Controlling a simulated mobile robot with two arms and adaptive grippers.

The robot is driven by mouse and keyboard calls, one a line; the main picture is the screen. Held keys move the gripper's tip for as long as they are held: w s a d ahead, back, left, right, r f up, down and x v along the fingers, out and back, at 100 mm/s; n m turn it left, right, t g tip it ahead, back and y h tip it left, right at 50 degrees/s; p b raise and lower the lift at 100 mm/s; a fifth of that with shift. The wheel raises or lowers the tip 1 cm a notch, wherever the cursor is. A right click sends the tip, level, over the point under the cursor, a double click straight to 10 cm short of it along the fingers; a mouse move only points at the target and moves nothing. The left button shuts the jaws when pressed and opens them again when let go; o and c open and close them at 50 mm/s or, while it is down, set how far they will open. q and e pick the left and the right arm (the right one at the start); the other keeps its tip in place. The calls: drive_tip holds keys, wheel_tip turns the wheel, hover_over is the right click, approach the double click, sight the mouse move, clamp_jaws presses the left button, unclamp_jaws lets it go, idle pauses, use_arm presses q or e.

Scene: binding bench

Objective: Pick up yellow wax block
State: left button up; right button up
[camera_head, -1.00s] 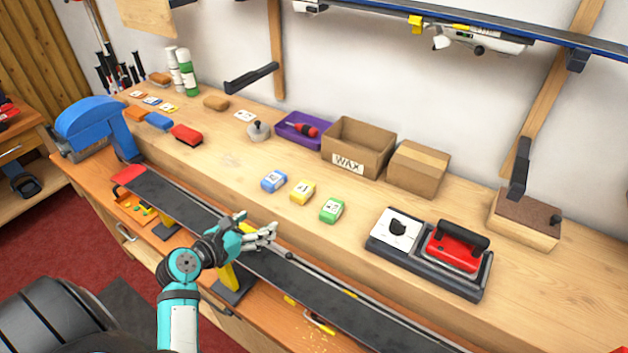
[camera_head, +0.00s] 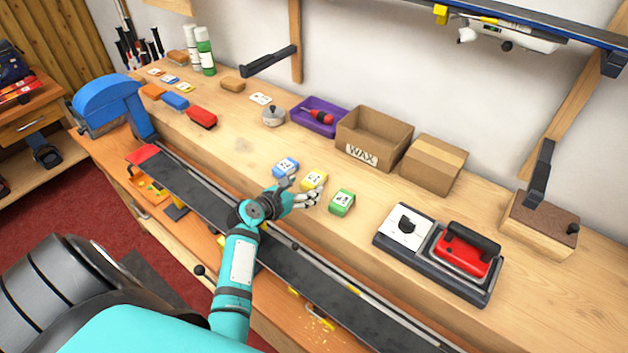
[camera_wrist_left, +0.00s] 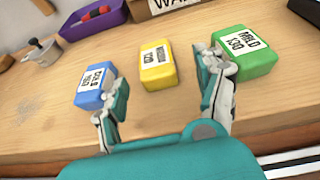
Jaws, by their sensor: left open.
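The yellow wax block (camera_head: 315,178) lies on the wooden bench between a blue block (camera_head: 286,166) and a green block (camera_head: 342,201). My left gripper (camera_head: 301,189) is just in front of the yellow block, partly covering it. In the left wrist view the yellow block (camera_wrist_left: 156,66), with a printed white label, stands ahead of the open, empty fingers (camera_wrist_left: 168,92), roughly centred between them. There the left finger overlaps the blue block (camera_wrist_left: 96,86) and the right finger overlaps the green block (camera_wrist_left: 247,53). My right gripper is not in view.
Behind the blocks are a cardboard box marked WAX (camera_head: 373,138), a closed box (camera_head: 433,164) and a purple tray (camera_head: 319,116). A red iron (camera_head: 466,250) sits in a dark holder at the right. A long ski (camera_head: 190,188) runs along the bench front.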

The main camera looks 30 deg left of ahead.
sight(312, 179)
use_arm(q)
drive_tip(key=shift+w, duration=0.3)
drive_tip(key=x, duration=0.4)
drive_tip(key=shift+w+a+r+p, duration=0.1)
drive_tip(key=shift+w+a+p, duration=0.15)
drive_tip(key=shift+w+p, duration=0.2)
drive_tip(key=shift+s+r, duration=0.1)
drive_tip(key=shift+s, duration=0.05)
drive_tip(key=shift+c, duration=0.6)
drive_tip(key=c, duration=1.2)
